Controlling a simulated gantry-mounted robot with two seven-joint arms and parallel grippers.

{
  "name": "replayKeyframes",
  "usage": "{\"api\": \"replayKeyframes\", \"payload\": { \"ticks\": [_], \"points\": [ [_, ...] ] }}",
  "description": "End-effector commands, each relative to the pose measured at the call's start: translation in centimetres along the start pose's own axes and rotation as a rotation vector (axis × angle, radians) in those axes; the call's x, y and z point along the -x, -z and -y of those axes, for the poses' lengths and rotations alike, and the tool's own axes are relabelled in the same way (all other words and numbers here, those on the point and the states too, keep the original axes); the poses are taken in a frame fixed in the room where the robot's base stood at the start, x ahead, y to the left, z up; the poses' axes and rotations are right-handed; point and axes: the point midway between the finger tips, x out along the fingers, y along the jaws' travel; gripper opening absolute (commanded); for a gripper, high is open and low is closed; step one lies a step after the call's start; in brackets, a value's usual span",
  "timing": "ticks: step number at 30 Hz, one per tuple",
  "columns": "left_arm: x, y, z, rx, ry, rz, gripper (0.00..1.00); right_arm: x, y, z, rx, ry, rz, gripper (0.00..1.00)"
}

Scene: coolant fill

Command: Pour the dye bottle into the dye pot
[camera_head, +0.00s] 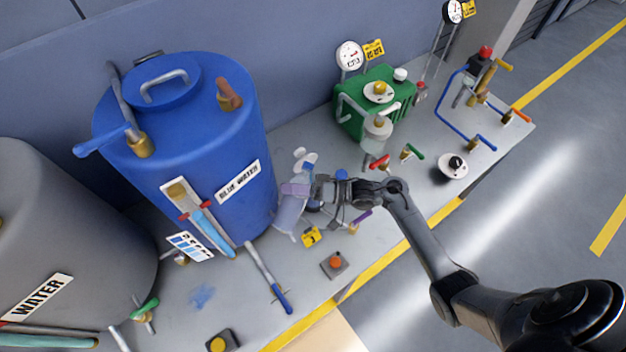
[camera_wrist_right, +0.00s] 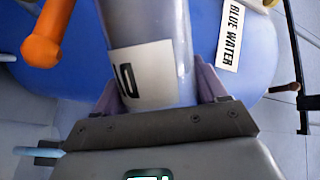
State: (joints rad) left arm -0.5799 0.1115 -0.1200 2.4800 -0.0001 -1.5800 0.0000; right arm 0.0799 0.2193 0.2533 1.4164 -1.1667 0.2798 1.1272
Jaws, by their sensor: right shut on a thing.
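My right gripper (camera_head: 296,190) is beside the front right of the blue tank and shut on a pale translucent bottle (camera_head: 290,215). The bottle looks tilted in the head view. In the right wrist view the bottle (camera_wrist_right: 150,35) stands between the two purple finger pads, with a white label partly in view. The gripper hides much of what is behind it, and I cannot tell which vessel is the dye pot. Small white parts (camera_head: 304,160) show just above the gripper, close to the tank. No liquid stream shows. My left gripper is not in view.
The blue water tank (camera_head: 185,110) and grey water tank (camera_head: 60,230) fill the left of the bench.

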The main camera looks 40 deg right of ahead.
Motion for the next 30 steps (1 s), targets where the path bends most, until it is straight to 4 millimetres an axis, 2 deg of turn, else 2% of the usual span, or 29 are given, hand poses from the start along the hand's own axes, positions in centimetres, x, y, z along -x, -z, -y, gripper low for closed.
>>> {"api": "replayKeyframes", "payload": {
  "ticks": [30],
  "points": [
    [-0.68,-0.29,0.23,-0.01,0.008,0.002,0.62,0.01,-0.24,-0.39,-0.04,0.015,-0.013,0.22]
  ]
}}
